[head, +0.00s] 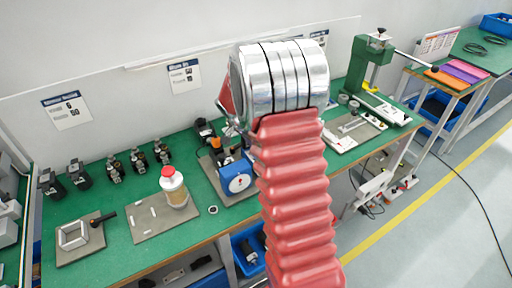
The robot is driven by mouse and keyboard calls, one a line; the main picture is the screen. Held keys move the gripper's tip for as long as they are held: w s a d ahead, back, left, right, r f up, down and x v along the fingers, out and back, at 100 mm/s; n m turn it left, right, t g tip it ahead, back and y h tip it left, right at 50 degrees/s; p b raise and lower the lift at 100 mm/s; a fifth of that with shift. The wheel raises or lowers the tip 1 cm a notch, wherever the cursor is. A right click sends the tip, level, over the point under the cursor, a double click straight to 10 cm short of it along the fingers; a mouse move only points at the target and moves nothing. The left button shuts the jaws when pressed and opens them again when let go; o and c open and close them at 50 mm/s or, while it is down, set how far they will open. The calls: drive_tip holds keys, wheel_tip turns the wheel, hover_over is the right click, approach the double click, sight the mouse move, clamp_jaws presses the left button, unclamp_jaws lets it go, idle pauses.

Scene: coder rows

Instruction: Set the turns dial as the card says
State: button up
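A blue device with a round white dial face (239,182) stands on a grey plate on the green bench, left of my arm. The setting on the dial is too small to read. Several white cards with dark headings are on the wall panel: the left card (67,110) seems to read 6 and 50, the middle card (184,76) is too blurred to read surely, and a third card (320,39) is partly hidden by my arm. My red, silver-ringed arm fills the middle. A small red and metal part shows by the device, but the gripper's fingers are hidden.
A red-capped jar (174,187) stands on a plate left of the device. Several small black devices line the bench's back, with a square frame fixture (73,236) at left. A green press (368,65) stands at right. The floor at right is mostly clear, with a cable.

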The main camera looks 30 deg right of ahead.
drive_tip(key=shift+w+a+m, duration=0.1)
drive_tip(key=shift+m, duration=0.5)
drive_tip(key=o, duration=1)
drive_tip(key=shift+o, duration=0.2)
drive_tip(key=shift+r, duration=0.15)
drive_tip(key=w+v, duration=0.1)
drive_tip(key=v, duration=1.2)
drive_tip(key=shift+s+a+r, duration=0.15)
drive_tip(key=shift+s+r, duration=0.05)
drive_tip(key=shift+s, duration=0.05)
